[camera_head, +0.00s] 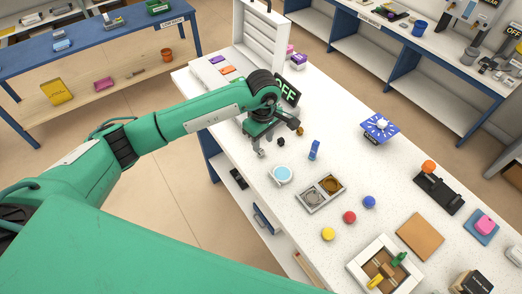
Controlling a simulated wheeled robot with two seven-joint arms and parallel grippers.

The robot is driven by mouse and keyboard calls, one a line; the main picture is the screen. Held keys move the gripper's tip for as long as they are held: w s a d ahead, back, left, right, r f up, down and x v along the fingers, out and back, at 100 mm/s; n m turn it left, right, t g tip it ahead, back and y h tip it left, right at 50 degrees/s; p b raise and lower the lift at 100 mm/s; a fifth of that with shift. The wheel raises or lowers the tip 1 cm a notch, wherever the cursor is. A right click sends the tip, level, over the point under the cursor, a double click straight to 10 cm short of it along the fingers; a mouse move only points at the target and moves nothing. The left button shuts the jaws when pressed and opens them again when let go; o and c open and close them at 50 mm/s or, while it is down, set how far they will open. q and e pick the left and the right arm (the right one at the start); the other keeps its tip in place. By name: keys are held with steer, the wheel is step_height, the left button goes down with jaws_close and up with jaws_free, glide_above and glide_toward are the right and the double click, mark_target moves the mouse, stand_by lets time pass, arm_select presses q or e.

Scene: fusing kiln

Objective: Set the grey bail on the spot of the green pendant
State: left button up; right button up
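My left gripper (281,141) reaches over the white table from the left, pointing down, with its two grey fingers apart. A small dark object (281,142) shows between and below the fingers; I cannot tell what it is. A small green piece (399,259), perhaps the green pendant, stands in a white-rimmed tray (359,265) with a brown inside, at the near right. A yellow piece (376,281) is beside it in the same tray. I cannot pick out the grey bail with certainty. My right gripper is not in view.
A light blue dish (282,174), a blue upright piece (314,150) and a two-square holder (336,184) are near the gripper. A brown board (420,237) lies right.

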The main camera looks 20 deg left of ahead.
mark_target(261, 150)
arm_select(q)
steer(key=f, duration=0.1)
steer(key=f+p, duration=0.2)
steer(key=f, duration=0.1)
steer(key=shift+w+a, duration=0.15)
steer(key=shift+a, duration=0.2)
steer(key=shift+f, duration=0.35)
steer(key=shift+w, duration=0.1)
steer(key=shift+c, duration=0.4)
jaws_close()
